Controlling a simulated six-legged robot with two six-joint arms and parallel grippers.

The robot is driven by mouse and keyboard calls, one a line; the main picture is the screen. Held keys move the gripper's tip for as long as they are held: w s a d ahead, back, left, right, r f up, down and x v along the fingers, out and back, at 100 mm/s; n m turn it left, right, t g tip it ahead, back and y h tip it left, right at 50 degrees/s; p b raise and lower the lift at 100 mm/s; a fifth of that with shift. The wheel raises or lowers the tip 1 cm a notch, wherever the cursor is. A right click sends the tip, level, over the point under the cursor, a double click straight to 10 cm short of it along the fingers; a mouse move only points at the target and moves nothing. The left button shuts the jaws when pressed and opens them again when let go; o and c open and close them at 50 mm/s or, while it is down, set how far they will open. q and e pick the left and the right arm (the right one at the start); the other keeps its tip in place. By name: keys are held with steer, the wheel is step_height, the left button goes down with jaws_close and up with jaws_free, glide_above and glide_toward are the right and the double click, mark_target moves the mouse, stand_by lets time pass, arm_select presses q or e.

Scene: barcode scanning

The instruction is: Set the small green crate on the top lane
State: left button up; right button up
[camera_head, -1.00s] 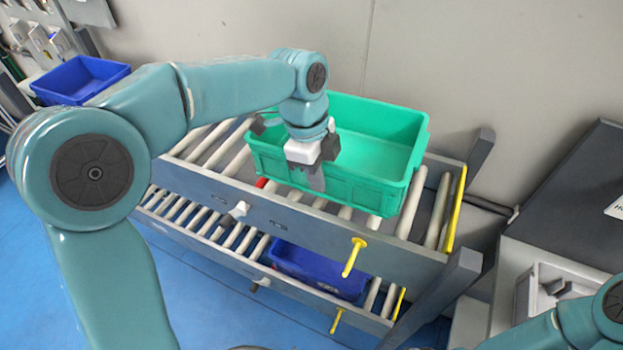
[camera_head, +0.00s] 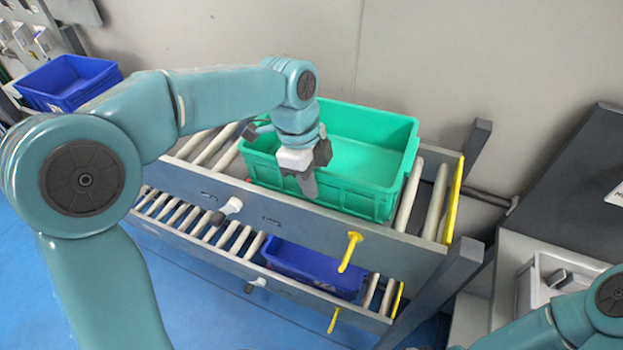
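The green crate (camera_head: 352,192) is open-topped and empty where its inside shows. It sits over the rollers of the top lane (camera_head: 400,240), towards the lane's right end, and appears to rest on them. My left gripper (camera_head: 308,182) reaches over the crate's near wall, left of its middle. One dark finger shows outside the wall; the other finger is hidden or unclear. It appears shut on the near rim, since the crate moved with it. My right gripper is out of view; only part of my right arm shows at the bottom right.
A blue crate (camera_head: 312,268) lies on the lower lane beneath. Another blue crate (camera_head: 68,85) stands at the upper left. A yellow end bar (camera_head: 455,200) and dark post (camera_head: 476,150) stand right of the green crate. Rollers left of the crate are bare.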

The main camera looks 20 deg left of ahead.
arm_select(q)
steer(key=o, duration=0.3)
steer(key=a+r, duration=0.1)
steer(key=r, duration=0.4)
steer(key=a+r+p, duration=0.1)
steer(key=r, duration=0.4)
steer(key=a+r, duration=0.1)
steer(key=r, duration=0.5)
steer(key=shift+p, duration=0.3)
